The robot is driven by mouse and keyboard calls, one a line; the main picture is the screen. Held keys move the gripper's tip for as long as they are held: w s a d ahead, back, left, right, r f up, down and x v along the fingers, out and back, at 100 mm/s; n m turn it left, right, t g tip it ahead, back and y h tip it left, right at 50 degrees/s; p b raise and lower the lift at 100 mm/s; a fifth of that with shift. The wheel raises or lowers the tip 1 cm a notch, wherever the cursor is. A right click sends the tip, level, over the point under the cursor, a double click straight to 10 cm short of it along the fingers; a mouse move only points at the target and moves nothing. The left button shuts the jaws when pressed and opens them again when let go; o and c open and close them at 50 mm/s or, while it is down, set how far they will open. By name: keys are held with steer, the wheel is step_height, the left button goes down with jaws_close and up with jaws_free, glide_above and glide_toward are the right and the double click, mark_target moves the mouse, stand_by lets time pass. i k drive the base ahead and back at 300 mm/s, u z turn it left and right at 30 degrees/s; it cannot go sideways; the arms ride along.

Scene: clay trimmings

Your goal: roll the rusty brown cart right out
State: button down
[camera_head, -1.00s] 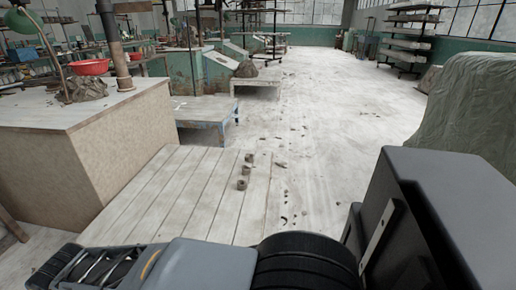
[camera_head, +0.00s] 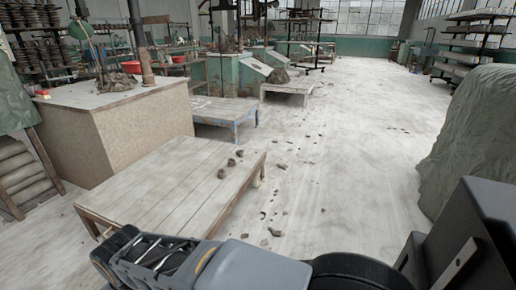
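I cannot make out a rusty brown cart in the head view. My gripper (camera_head: 112,248) is at the lower left, black with silvery bars, seen from above and partly side-on. I cannot tell whether its fingers are apart. It appears close to the near edge of a low plank table, with nothing clearly held.
The low plank table (camera_head: 160,185) bears several small grey-brown lumps. A big worktop block (camera_head: 140,140) stands behind it, and a blue-legged bench (camera_head: 222,113) beyond. A draped green mound (camera_head: 475,130) is at right. The pale floor (camera_head: 350,150) between is open, with scattered scraps.

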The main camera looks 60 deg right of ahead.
mark_target(182, 178)
steer(key=z, duration=0.05)
steer(key=k, duration=0.15)
steer(key=z, duration=3.15)
steer(key=i, duration=4.9)
steer(key=u, duration=3.75)
steer(key=i, duration=1.6)
